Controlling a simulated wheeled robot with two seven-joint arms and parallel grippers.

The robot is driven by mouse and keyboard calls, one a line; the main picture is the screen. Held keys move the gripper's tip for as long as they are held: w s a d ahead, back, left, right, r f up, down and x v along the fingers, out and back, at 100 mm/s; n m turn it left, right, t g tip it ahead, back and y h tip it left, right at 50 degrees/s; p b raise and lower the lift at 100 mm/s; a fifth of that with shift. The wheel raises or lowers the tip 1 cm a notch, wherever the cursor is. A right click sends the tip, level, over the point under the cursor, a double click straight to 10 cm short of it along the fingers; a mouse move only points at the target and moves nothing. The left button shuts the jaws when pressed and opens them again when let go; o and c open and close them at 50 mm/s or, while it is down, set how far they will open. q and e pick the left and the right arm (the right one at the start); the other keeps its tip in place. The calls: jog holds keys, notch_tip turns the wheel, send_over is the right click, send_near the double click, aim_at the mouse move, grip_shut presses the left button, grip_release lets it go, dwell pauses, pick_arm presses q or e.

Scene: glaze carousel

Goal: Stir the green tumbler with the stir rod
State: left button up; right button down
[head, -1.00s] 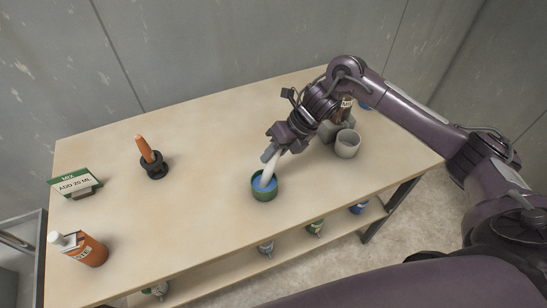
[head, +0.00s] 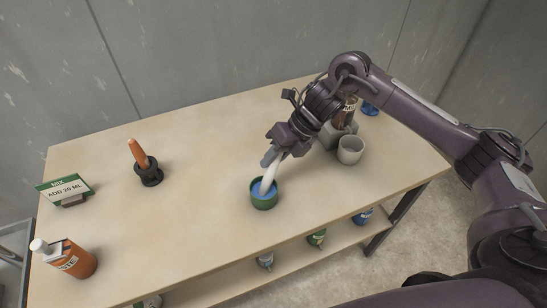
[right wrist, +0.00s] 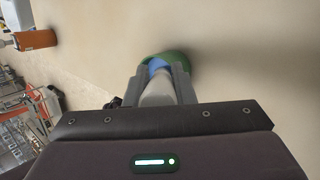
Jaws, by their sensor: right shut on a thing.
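The green tumbler (head: 264,201) stands on the table near its front edge and holds blue liquid. My right gripper (head: 272,157) is above it, shut on the white stir rod (head: 268,178). The rod is tilted and its lower end is inside the tumbler, in the blue liquid. In the right wrist view the rod (right wrist: 158,90) sits between the fingers (right wrist: 160,82), with the green tumbler (right wrist: 180,58) just beyond, partly hidden by them. My left gripper is not in view.
A grey cup (head: 350,151) stands right of the tumbler, near a brown bottle (head: 346,112). At left are a black holder (head: 149,177) with an orange stick (head: 138,153), a sign card (head: 65,190) and an orange bottle (head: 72,261).

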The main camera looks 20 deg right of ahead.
jog(key=shift+w+d+r+p, duration=0.25)
jog(key=shift+d+r+p, duration=0.1)
jog(key=shift+r, duration=0.35)
jog(key=shift+w+d+r+p, duration=0.2)
jog(key=shift+d+r+p, duration=0.2)
jog(key=shift+r, duration=0.35)
jog(key=shift+w+d+r+p, duration=0.25)
jog(key=shift+d+r+p, duration=0.1)
jog(key=shift+r, duration=0.35)
notch_tip(320, 180, up, 5)
jog(key=p, duration=0.3)
